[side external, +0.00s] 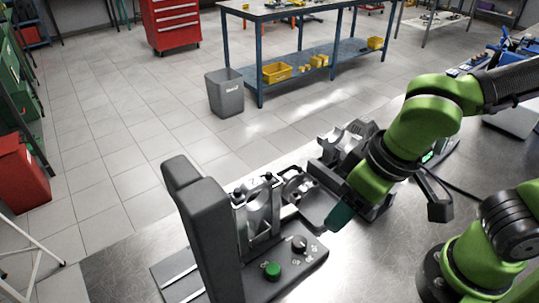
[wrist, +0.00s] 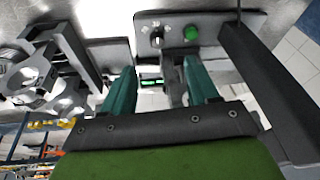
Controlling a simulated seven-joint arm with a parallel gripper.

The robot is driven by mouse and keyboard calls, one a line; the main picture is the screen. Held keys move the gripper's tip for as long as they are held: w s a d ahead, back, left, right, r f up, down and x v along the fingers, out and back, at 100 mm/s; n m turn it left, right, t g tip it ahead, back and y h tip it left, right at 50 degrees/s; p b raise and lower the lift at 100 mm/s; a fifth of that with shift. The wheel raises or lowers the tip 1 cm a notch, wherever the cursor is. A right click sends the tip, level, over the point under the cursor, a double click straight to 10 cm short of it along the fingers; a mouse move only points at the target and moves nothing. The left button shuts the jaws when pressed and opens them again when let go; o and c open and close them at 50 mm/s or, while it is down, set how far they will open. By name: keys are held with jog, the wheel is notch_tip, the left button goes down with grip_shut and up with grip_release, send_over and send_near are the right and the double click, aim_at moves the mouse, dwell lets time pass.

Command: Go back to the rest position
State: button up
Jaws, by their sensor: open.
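My gripper (side external: 340,215) is low over the metal workbench, right of a dark grey machine (side external: 208,230) with an upright column. In the side view only one teal finger shows clearly. In the wrist view both teal fingers of my gripper (wrist: 159,68) stand apart. Nothing is visibly clamped between them; a grey part and a small green-lit display show in the gap behind. A green button (side external: 272,270) and a knob (side external: 299,244) sit on the machine's panel; the button also shows in the wrist view (wrist: 192,32).
A metal fixture (side external: 262,205) stands beside the column, and another metal part (side external: 343,145) sits farther back, close to my arm. A grey bin (side external: 225,93), a red drawer cabinet (side external: 170,22) and a blue-legged table (side external: 318,62) stand on the floor beyond the bench.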

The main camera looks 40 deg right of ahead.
jog(key=w+d+r+m+t, duration=0.2)
jog(key=d+r+m, duration=0.1)
jog(key=d, duration=0.4)
jog(key=w+d+r+m+t, duration=0.2)
jog(key=d+m, duration=0.1)
jog(key=d, duration=0.4)
jog(key=shift+d+r+y, duration=0.2)
jog(key=shift+r+y, duration=0.1)
jog(key=shift+r, duration=0.1)
